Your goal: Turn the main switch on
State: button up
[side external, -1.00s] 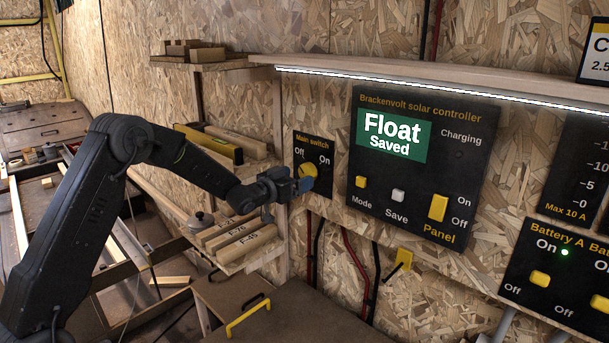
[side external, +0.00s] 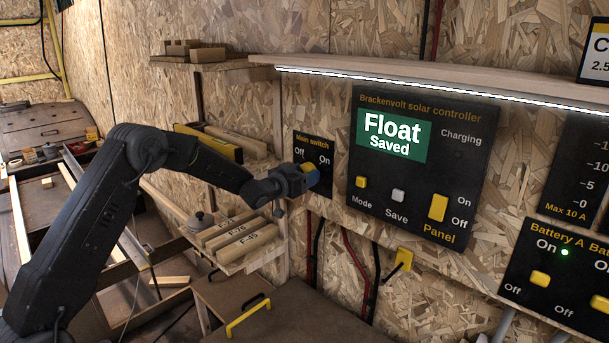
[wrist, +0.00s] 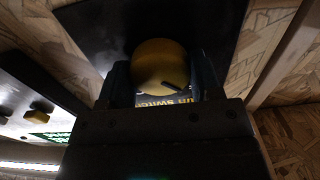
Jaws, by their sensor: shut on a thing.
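The main switch is a yellow round knob (side external: 309,168) on a black panel (side external: 314,149) marked "Main switch", "Off" at left and "On" at right. My gripper (side external: 309,179) is at the panel, shut on the knob, and hides most of it in the side view. In the wrist view the yellow knob (wrist: 160,67) sits between the two fingers (wrist: 163,80). A dark mark shows at its lower right edge, and part of the panel's lettering shows below it. Which way the knob points cannot be told clearly.
To the right is the solar controller (side external: 418,165), its screen reading "Float Saved", with a yellow Panel switch (side external: 438,207). The battery panel (side external: 550,285) has a lit green light. Shelves with wood blocks (side external: 240,240) stand left of the switch. A yellow hook (side external: 402,259) hangs below.

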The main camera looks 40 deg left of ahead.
jog(key=c, duration=0.4)
jog(key=shift+o, duration=0.2)
jog(key=shift+m, duration=0.4)
jog(key=m, duration=0.7)
jog(key=shift+m, duration=0.3)
jog(key=m, duration=0.9)
jog(key=shift+m, duration=0.4)
